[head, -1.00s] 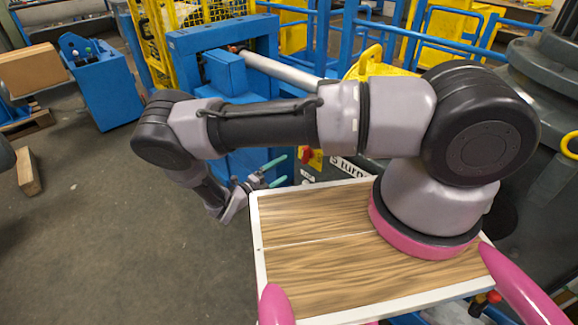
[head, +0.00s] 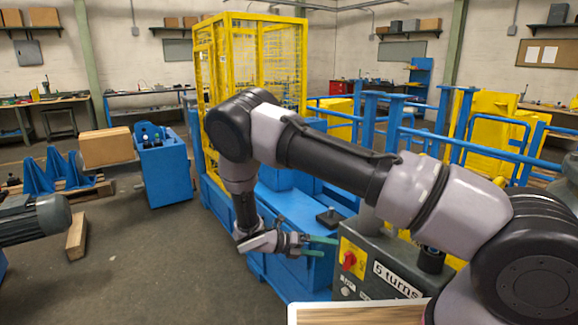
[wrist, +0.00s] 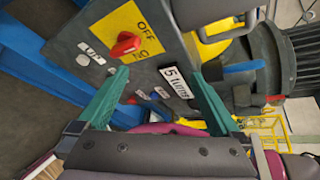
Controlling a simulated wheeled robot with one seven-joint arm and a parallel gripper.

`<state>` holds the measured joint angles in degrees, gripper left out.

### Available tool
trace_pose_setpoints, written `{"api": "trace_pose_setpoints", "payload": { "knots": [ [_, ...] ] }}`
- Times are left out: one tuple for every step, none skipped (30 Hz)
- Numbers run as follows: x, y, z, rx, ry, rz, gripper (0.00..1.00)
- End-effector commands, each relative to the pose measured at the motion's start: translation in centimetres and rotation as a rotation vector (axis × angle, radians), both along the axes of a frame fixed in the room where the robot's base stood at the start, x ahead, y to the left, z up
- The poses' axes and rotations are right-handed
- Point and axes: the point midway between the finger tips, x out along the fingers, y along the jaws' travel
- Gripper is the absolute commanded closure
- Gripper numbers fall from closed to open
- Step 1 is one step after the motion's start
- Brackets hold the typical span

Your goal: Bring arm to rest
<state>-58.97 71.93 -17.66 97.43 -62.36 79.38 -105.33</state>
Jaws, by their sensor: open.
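My gripper (head: 322,246) hangs at the end of my bent arm, in front of a grey control box (head: 378,262). Its two green fingers are apart with nothing between them; they also show spread in the wrist view (wrist: 158,98). The box carries a red rotary switch on a yellow plate (head: 350,260), which the wrist view shows with OFF and NO lettering (wrist: 128,42). A label reading "5 turns" (head: 397,281) is beside it. I cannot tell whether the fingers touch the box.
A blue machine base (head: 295,210) with a yellow mesh cage (head: 255,65) stands behind my arm. Blue rails (head: 470,150) run at the right. A blue cabinet (head: 165,170) and a motor (head: 35,220) are at the left.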

Motion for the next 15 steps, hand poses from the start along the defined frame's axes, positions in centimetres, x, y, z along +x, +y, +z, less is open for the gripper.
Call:
{"api": "trace_pose_setpoints", "payload": {
  "knots": [
    [0.3,-0.3,2.2,0.075,-0.057,-0.08,0.0],
    [0.4,-0.5,3.2,0.116,-0.093,-0.129,0.0],
    [0.4,-0.8,4.7,0.17,-0.142,-0.195,0.0],
    [0.4,-1.0,5.7,0.21,-0.179,-0.243,0.0],
    [0.4,-1.3,6.9,0.247,-0.216,-0.293,0.0],
    [0.4,-1.6,8.3,0.296,-0.265,-0.361,0.0],
    [0.4,-1.8,9.4,0.334,-0.302,-0.412,0.0],
    [0.3,-2.1,10.5,0.368,-0.34,-0.462,0.0],
    [0.2,-2.5,12.0,0.413,-0.389,-0.531,0.0],
    [0.2,-2.8,13.1,0.446,-0.427,-0.584,0.0],
    [0.1,-3.1,14.2,0.479,-0.465,-0.637,0.0],
    [-0.1,-3.5,15.7,0.52,-0.515,-0.706,0.0],
    [-0.2,-3.8,16.8,0.55,-0.552,-0.759,0.0],
    [-0.4,-4.2,17.9,0.58,-0.59,-0.813,0.0],
    [-0.6,-4.6,19.4,0.617,-0.641,-0.886,0.0]
  ]
}}
